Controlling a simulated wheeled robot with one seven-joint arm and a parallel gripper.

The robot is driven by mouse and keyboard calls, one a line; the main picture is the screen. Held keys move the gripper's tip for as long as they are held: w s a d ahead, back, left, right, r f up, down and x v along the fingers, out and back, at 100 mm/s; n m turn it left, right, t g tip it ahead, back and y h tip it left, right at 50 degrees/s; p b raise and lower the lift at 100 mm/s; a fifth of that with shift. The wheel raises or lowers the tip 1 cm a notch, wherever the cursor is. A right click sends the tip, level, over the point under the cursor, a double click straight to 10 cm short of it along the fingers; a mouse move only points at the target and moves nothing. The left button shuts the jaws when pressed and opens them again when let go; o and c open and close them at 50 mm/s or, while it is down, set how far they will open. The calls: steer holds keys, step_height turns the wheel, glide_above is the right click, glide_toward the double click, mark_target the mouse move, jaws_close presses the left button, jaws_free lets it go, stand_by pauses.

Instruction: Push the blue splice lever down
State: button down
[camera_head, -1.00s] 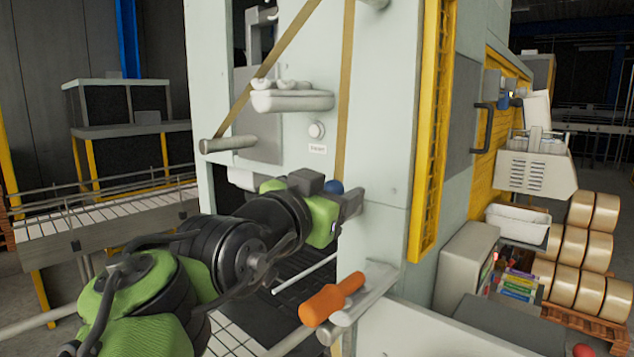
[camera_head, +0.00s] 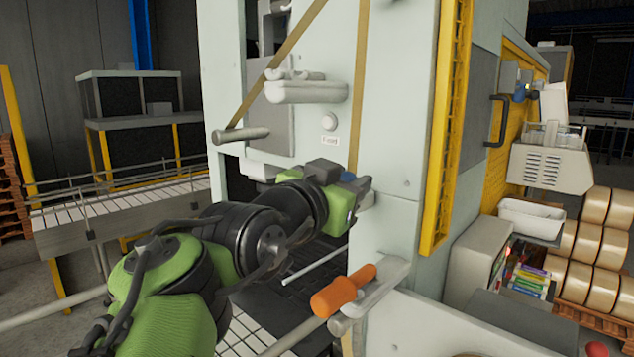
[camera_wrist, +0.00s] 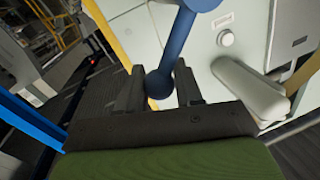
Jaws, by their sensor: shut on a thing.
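The blue splice lever shows in the wrist view as a blue arm (camera_wrist: 177,42) with a round knob at its end. The knob sits between the two dark fingers of my gripper (camera_wrist: 160,88), which is shut on it. In the head view my gripper (camera_head: 362,188) is at the pale machine front, below the round button. Only a small piece of the blue knob (camera_head: 348,177) shows there; the gripper hides the rest of the lever.
An orange handle (camera_head: 343,291) sticks out below my gripper. A brown tape (camera_head: 357,100) runs down the machine front past a grey roller (camera_head: 241,134) and a pale bar (camera_head: 306,92). A conveyor (camera_head: 120,210) stands at the left.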

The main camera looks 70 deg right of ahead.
steer(key=f+m+b, duration=0.2)
steer(key=b, duration=0.2)
steer(key=s+f+m+b, duration=0.1)
steer(key=f+m+b, duration=0.1)
steer(key=b, duration=0.3)
steer(key=s+a+f+m+h+b, duration=0.1)
steer(key=f+m+b, duration=0.1)
steer(key=m+b, duration=0.2)
steer(key=shift+s+g+b, duration=0.25)
steer(key=shift+g+b, duration=0.15)
steer(key=shift+b, duration=0.1)
steer(key=shift+s+f+m+b, duration=0.1)
steer(key=shift+f+m+b, duration=0.05)
steer(key=shift+m+b, duration=0.45)
steer(key=shift+f+g, duration=0.1)
steer(key=shift+g, duration=0.3)
steer(key=c, duration=0.8)
jaws_free()
steer(key=shift+d, duration=0.1)
steer(key=shift+a+r, duration=0.2)
steer(key=shift+a, duration=0.05)
steer(key=v, duration=1.5)
steer(key=shift+a+f, duration=0.15)
steer(key=shift+f, duration=0.1)
